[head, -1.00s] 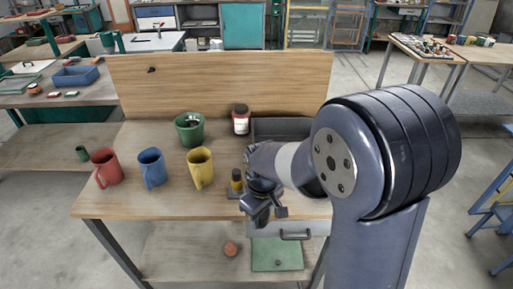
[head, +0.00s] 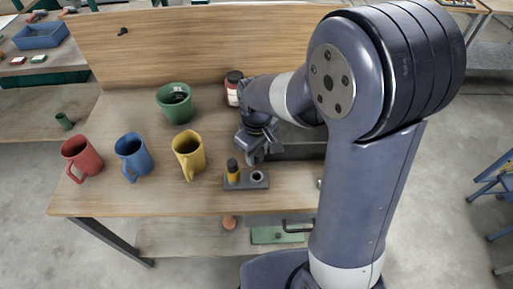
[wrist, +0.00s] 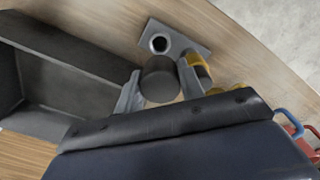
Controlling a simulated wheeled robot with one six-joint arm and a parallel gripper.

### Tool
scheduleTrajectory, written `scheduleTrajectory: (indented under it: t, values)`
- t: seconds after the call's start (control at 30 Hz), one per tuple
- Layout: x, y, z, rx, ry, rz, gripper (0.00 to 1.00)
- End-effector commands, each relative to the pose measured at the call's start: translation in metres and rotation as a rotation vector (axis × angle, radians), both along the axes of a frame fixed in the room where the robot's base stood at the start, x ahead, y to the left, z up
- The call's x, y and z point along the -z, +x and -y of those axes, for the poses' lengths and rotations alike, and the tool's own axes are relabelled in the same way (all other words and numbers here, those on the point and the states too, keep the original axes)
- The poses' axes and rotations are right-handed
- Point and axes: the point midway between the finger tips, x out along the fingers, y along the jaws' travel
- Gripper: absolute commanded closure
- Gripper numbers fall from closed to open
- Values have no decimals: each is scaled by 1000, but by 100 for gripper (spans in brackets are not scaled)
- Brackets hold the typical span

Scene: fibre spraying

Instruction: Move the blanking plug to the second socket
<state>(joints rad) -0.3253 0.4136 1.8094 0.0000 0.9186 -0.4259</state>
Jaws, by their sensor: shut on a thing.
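My gripper (wrist: 159,84) is shut on a dark round blanking plug (wrist: 160,76), which sits between its two grey fingers in the wrist view. In the head view my gripper (head: 258,152) is above and slightly behind a small grey socket block (head: 246,184); the plug cannot be made out there. The block's right socket (head: 258,176) is an open, light-rimmed hole. A yellow piece with a black top (head: 233,172) stands upright in the block's left place. In the wrist view the block (wrist: 187,38) shows beyond the plug, with its open socket (wrist: 159,44) clear of it.
A yellow mug (head: 188,154), blue mug (head: 132,155) and red mug (head: 81,156) stand left of the block. A green pot (head: 174,102) and a red-lidded jar (head: 233,88) stand behind. A dark open bin (wrist: 65,80) lies close to my gripper.

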Motion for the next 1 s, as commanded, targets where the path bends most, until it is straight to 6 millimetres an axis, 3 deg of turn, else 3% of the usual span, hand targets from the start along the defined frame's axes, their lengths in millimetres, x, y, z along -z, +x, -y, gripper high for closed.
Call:
scheduleTrajectory:
  t: [0.27, 0.8, 1.0]
  values:
    - [5, -1, 1, 0, 0, 0, 88]
    - [52, -1, 1, 0, 0, 0, 88]
    - [59, -1, 1, 0, 0, 0, 88]
